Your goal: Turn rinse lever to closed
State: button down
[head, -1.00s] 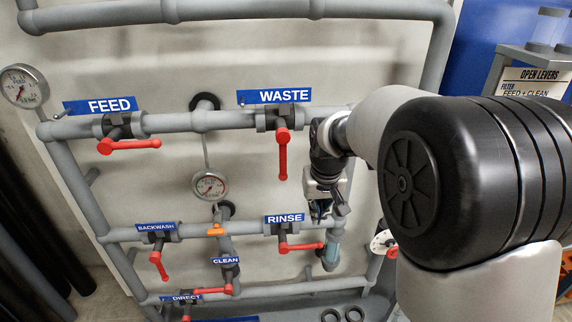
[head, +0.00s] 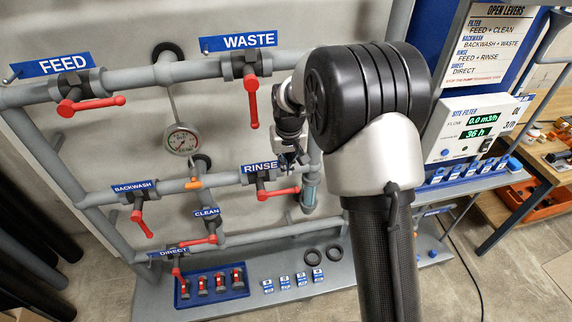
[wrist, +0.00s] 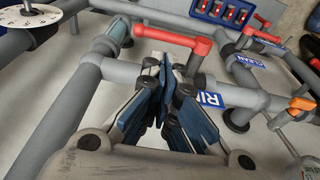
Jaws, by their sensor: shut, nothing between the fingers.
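The red rinse lever (head: 278,192) points right, along its horizontal pipe, beside the blue RINSE sign (head: 260,167). In the wrist view the red lever (wrist: 160,36) lies just beyond my fingertips, and part of the RINSE sign (wrist: 211,98) shows to their right. My gripper (wrist: 166,68) is shut and empty, with its blue-grey fingers together. In the head view my gripper (head: 292,163) hangs above the lever's free end, partly hidden by my arm. I cannot tell whether a fingertip touches the lever.
The waste lever (head: 252,104) hangs down above and left of my gripper. The clear tube (head: 309,192) stands close on the right. The clean lever (head: 198,240) is lower left. A tray of red-topped parts (head: 212,284) and black rings (head: 310,254) lie on the shelf below.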

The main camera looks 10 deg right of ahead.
aim_at(279, 193)
jog(key=f, duration=0.3)
jog(key=w+f+b, duration=0.1)
jog(key=f, duration=0.2)
jog(key=w+f+b, duration=0.1)
jog(key=f, duration=0.3)
jog(key=shift+f, duration=0.1)
jog(key=shift+w+d, duration=0.1)
jog(key=shift+f, duration=0.2)
jog(key=shift+d+y, duration=0.1)
jog(key=shift+y, duration=0.3)
